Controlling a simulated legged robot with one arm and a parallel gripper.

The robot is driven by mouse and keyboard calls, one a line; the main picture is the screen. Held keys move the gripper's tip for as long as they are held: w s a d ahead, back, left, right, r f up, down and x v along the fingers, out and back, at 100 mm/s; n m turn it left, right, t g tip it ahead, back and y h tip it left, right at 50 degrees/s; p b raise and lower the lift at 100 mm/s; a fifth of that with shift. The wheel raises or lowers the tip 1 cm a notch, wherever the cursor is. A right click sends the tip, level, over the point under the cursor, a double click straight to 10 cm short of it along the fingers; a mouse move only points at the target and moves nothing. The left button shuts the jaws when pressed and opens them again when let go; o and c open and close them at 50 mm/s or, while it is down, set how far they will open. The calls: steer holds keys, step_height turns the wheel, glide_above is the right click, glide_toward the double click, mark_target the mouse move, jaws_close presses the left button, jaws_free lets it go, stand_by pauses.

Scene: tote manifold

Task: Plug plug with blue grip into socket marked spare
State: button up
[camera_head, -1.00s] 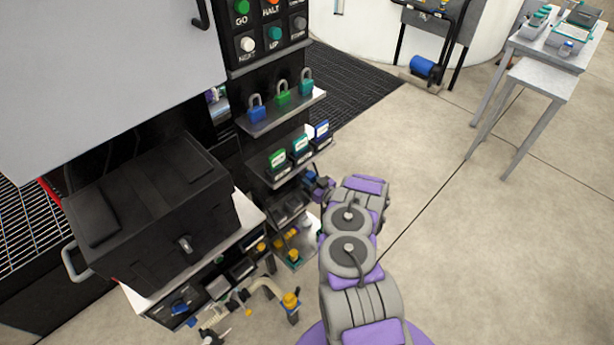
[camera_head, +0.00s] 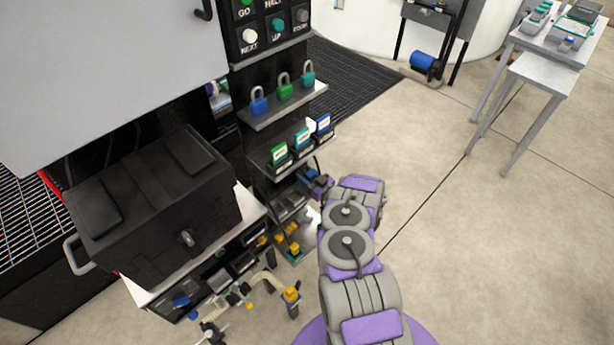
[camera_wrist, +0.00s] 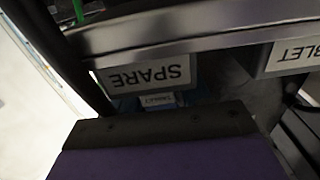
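A white SPARE label (camera_wrist: 150,75) shows upside down in the wrist view, on the edge of a grey metal shelf. Just below it is a small blue piece with a white tag (camera_wrist: 160,100), probably the blue-grip plug; its tag is too small to read surely. The dark and purple body of my gripper covers the lower part of that view, and its fingertips are hidden. In the head view my gripper (camera_head: 320,186) is at the lower shelves of the black rack, beside a dark blue piece (camera_head: 305,176). The spare socket opening and the grip on the plug cannot be made out.
A second label (camera_wrist: 293,54), partly cut off, is right of SPARE. Above my gripper are shelves with coloured padlocks (camera_head: 285,90) and labelled blocks (camera_head: 301,138). A black case (camera_head: 150,210) stands left, with yellow-topped fittings (camera_head: 291,296) below.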

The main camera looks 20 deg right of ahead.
steer(key=shift+o, duration=1)
steer(key=shift+s+d, duration=0.1)
steer(key=shift+s+d, duration=0.15)
steer(key=shift+s, duration=0.15)
steer(key=p+v, duration=0.5)
steer(key=v, duration=1.1)
steer(key=shift+s, duration=0.25)
